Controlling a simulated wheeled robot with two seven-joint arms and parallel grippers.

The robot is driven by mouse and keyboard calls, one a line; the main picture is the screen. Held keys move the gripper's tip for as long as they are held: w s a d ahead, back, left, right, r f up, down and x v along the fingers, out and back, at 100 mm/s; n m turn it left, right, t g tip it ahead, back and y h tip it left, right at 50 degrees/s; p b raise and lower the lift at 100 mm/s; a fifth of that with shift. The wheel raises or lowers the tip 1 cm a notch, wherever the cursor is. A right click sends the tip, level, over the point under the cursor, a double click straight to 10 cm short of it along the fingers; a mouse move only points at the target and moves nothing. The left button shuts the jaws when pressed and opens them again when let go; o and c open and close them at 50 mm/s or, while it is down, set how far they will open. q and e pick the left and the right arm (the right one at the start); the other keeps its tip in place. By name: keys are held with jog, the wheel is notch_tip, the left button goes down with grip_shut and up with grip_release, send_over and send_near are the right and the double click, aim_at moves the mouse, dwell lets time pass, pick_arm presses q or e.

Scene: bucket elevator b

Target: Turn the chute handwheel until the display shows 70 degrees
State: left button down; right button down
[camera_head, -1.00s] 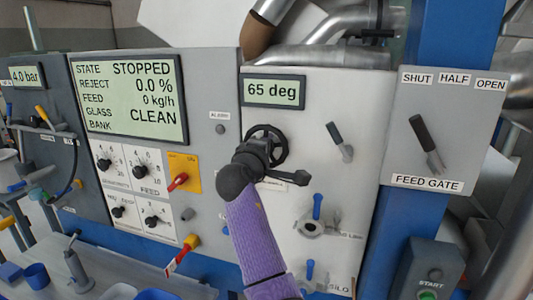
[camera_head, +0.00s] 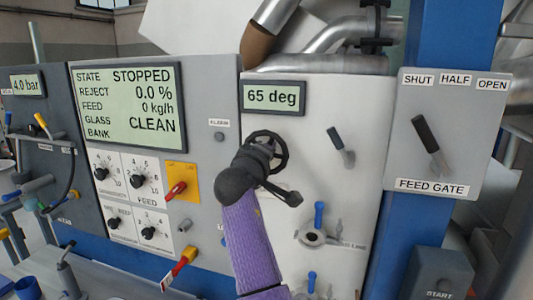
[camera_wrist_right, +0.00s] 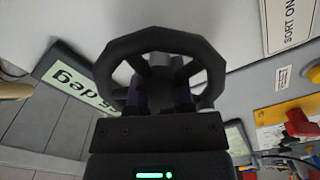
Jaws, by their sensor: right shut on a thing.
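The chute handwheel (camera_head: 272,147) is a dark round wheel on the pale panel, below the small display (camera_head: 273,97), which reads 65 deg. My right gripper (camera_head: 262,152) is at the wheel and shut on it; my arm hides part of the wheel's lower left side. In the right wrist view the handwheel (camera_wrist_right: 160,70) fills the middle, with the right gripper's fingers (camera_wrist_right: 160,95) at its hub area, partly hidden by the rim. The display (camera_wrist_right: 72,97) shows there rotated and partly cut off. My left gripper is not in view.
A large display (camera_head: 128,103) reads STATE STOPPED. A crank-like lever (camera_head: 292,198), a grey lever (camera_head: 340,145) and a blue-handled valve (camera_head: 318,215) are near the wheel. The feed gate lever (camera_head: 430,145) is at the right, a red switch (camera_head: 176,190) at the left.

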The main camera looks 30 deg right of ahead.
jog(key=shift+f, duration=0.1)
jog(key=c, duration=0.8)
grip_release()
jog(key=shift+o, duration=0.2)
jog(key=b+v, duration=0.1)
jog(key=v, duration=0.9)
